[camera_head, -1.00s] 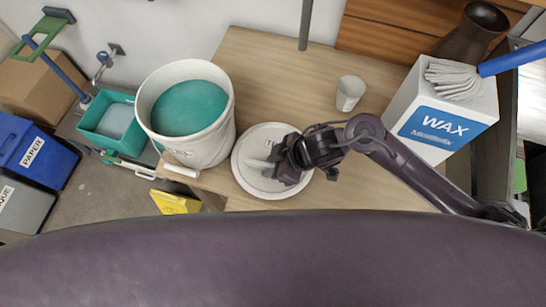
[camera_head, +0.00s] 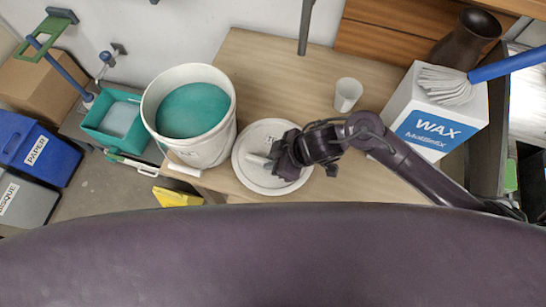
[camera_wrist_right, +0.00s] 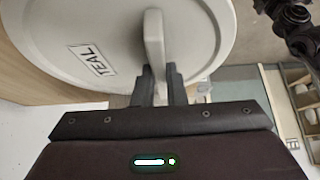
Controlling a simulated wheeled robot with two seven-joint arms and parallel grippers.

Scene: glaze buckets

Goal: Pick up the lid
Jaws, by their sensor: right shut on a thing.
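The lid (camera_head: 247,179) is a round, pale grey-white disc with a raised handle bar, on or just above the wooden table beside the bucket; I cannot tell whether it touches the table. In the right wrist view the lid (camera_wrist_right: 65,35) carries a "TEAL" label, and its handle (camera_wrist_right: 154,45) stands between my fingers. My right gripper (camera_head: 272,162) is shut on that handle; in the wrist view its fingers (camera_wrist_right: 158,85) flank the handle's near end. The white bucket (camera_head: 216,142) of teal glaze stands open just left of the lid. My left gripper is not in view.
A small white cup (camera_head: 348,94) stands behind the lid on the table (camera_head: 280,80). A teal tub (camera_head: 113,120) is left of the bucket.

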